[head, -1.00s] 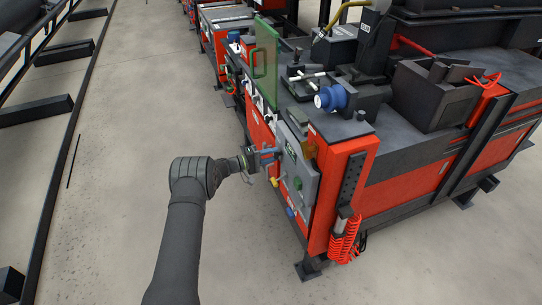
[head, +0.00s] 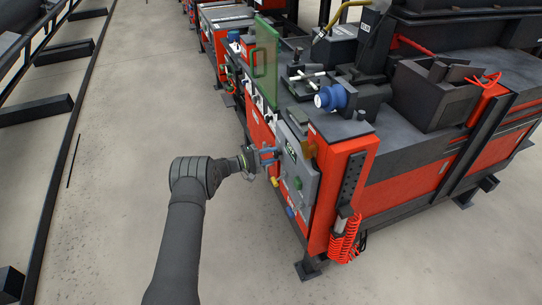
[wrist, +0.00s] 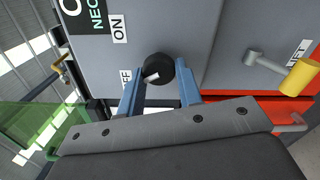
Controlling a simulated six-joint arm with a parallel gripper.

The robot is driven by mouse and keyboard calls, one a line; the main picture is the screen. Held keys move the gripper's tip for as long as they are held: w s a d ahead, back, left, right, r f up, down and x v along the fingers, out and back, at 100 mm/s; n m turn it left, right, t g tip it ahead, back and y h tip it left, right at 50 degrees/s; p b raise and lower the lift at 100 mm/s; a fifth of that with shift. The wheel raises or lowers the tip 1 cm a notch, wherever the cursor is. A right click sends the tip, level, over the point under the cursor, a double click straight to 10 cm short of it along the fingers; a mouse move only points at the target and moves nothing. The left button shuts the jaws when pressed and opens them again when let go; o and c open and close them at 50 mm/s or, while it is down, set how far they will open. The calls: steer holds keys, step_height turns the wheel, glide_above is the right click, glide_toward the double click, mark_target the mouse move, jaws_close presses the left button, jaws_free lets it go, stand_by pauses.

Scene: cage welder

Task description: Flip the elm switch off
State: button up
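The switch is a round black knob (wrist: 160,66) on a grey panel, seen in the wrist view. An ON label (wrist: 118,28) is above left of it, and an OFF label (wrist: 126,77) is to its left, partly hidden by a finger. The knob's white mark points left and slightly down, towards OFF. My gripper (wrist: 160,85) has its two blue fingers apart, one on each side of the knob, very close to it. In the head view my gripper (head: 269,155) is at the upper left of the grey panel (head: 297,172); the knob is hard to make out there.
A yellow-tipped lever (wrist: 299,77) sticks out at the right in the wrist view. A green see-through guard (head: 266,62) stands farther along the red machine. A red coiled hose (head: 345,240) hangs at the near corner.

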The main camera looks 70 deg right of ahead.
steer(key=o, duration=0.4)
steer(key=v, duration=1.7)
steer(key=shift+w+a+r, duration=0.1)
steer(key=shift+w+a, duration=0.05)
steer(key=x, duration=1.7)
steer(key=shift+d, duration=0.2)
